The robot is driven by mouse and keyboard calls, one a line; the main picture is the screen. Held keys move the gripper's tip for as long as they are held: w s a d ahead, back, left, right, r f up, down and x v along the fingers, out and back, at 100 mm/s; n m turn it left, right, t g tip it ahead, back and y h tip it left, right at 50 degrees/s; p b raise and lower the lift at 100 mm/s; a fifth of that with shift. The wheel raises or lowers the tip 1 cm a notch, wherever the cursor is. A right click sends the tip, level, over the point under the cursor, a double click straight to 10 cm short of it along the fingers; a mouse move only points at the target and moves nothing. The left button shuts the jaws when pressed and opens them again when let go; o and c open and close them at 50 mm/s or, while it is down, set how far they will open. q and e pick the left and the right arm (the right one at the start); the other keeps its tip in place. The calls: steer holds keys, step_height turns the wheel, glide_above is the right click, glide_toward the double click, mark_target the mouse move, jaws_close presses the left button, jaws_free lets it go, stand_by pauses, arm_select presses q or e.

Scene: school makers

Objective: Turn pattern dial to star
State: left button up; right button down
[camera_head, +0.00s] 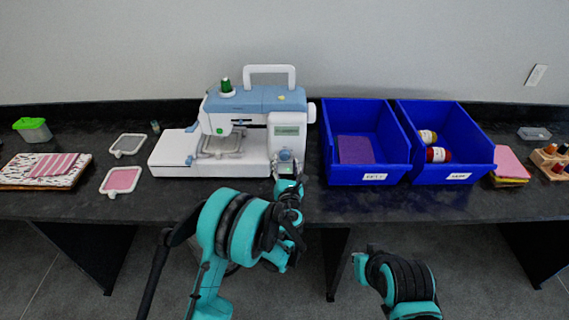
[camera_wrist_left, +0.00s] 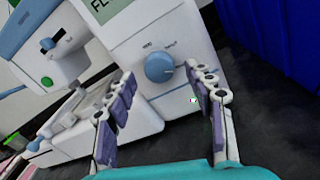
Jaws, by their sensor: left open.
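A white and blue sewing machine (camera_head: 255,120) stands on the black counter. Its round blue pattern dial (camera_wrist_left: 159,67) is on the front panel of the right column, with small labels above it too small to read fully. In the head view the dial (camera_head: 285,155) shows just above my left gripper (camera_head: 287,170). In the left wrist view my left gripper (camera_wrist_left: 165,100) is open, its two fingers apart with the dial beyond and between them, not touching it. My right arm is at the lower right of the head view, and its fingers do not show.
Two blue bins (camera_head: 365,175) stand right of the machine, one with a purple cloth and one (camera_head: 440,173) with thread spools. Embroidery hoops (camera_head: 121,181) and fabric (camera_head: 50,167) lie at the left. The counter front right of the machine is clear.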

arm_select(q)
steer(key=shift+w, duration=0.7)
steer(key=c, duration=1.2)
